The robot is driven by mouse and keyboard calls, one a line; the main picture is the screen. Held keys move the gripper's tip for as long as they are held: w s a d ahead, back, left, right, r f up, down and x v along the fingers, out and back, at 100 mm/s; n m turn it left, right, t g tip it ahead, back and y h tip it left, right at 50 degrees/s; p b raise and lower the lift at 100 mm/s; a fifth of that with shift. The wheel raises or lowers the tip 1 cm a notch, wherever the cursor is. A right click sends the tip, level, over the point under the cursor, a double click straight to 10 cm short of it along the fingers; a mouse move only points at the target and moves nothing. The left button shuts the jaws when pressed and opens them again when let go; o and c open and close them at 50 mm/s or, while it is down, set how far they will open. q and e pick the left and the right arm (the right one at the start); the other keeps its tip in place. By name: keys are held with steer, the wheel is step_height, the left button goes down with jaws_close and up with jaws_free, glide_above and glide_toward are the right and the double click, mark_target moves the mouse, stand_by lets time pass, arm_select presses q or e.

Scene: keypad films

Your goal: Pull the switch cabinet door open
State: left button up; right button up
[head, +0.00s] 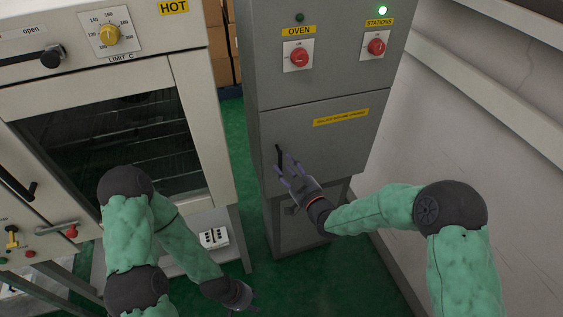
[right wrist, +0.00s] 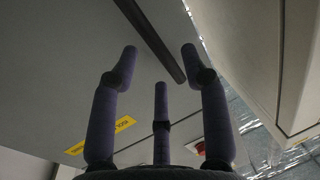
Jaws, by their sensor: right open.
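The grey switch cabinet (head: 345,135) stands right of centre in the head view, its lower door (head: 330,145) looking shut. A thin black upright handle (head: 278,156) is on the door's left side. It shows as a dark bar (right wrist: 152,40) in the right wrist view. My right gripper (head: 286,168) is open at the handle's lower end. In the right wrist view its fingertips (right wrist: 160,62) are spread, with the bar's end between the two outer ones; contact cannot be told. My left gripper (head: 243,300) is low near the bottom edge, away from the cabinet, its jaw state unclear.
An oven (head: 200,120) with a glass window stands left of the cabinet, with a gap between. A pale wall (head: 480,130) is close on the right. Red switches (head: 376,46) and a yellow label (head: 341,117) are on the cabinet. Green floor (head: 262,285) shows below.

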steer(key=shift+b+x, duration=0.3)
steer(key=shift+x, duration=1.55)
jaws_close()
